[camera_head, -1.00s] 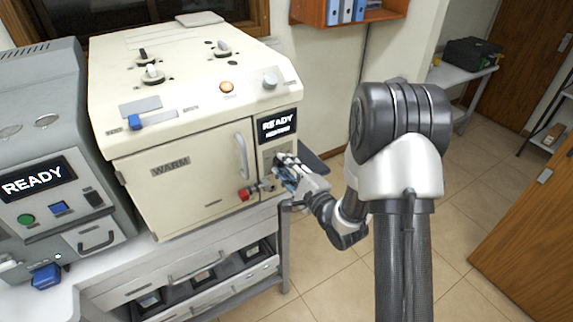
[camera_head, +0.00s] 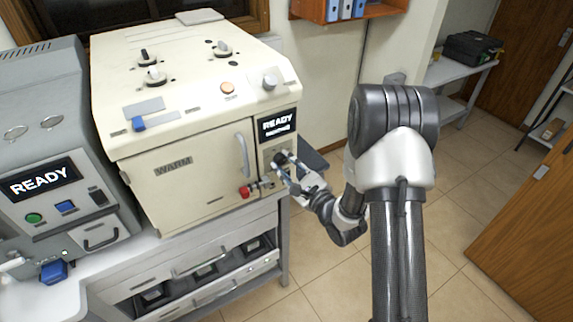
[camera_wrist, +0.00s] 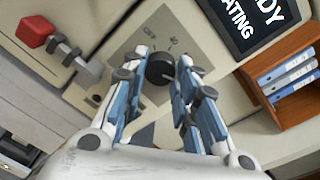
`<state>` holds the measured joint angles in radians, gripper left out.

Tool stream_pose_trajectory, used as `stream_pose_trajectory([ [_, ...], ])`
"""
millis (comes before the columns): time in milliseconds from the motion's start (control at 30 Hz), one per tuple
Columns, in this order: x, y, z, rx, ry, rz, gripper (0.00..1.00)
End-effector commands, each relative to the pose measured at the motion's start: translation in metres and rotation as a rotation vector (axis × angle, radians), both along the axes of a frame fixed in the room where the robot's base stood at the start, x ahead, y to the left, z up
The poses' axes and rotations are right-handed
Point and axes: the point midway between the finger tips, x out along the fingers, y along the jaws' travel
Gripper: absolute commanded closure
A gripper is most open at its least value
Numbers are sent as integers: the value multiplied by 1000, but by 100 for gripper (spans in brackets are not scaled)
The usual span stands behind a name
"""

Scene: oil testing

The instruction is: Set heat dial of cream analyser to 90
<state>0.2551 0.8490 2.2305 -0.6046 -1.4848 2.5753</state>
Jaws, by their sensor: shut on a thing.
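The cream analyser (camera_head: 190,92) is a large cream box with a door marked WARM and a READY screen (camera_head: 277,123) at its right front. Its black round dial (camera_wrist: 160,68) sits on a grey plate below the screen; the dial also shows in the head view (camera_head: 279,158). My gripper (camera_wrist: 164,66) is at the dial, with its blue-and-white fingers on either side and shut on it. The gripper also shows in the head view (camera_head: 288,171).
A red-ended latch (camera_wrist: 35,32) sticks out left of the dial; it also shows in the head view (camera_head: 245,191). A door handle (camera_head: 243,155) stands above it. A grey machine (camera_head: 45,150) is at left. Open floor lies to the right.

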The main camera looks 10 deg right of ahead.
Motion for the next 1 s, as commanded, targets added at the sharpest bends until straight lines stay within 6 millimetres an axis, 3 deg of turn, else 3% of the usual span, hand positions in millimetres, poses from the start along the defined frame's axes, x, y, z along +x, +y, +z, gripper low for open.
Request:
stream_pose_trajectory([
  [333,0,-1,0,3,1,-1,97],
  [367,0,-1,0,3,1,-1,72],
  [400,0,-1,0,3,1,-1,70],
  [667,0,0,0,2,1,-1,52],
  [1000,-1,-1,0,2,1,-1,52],
])
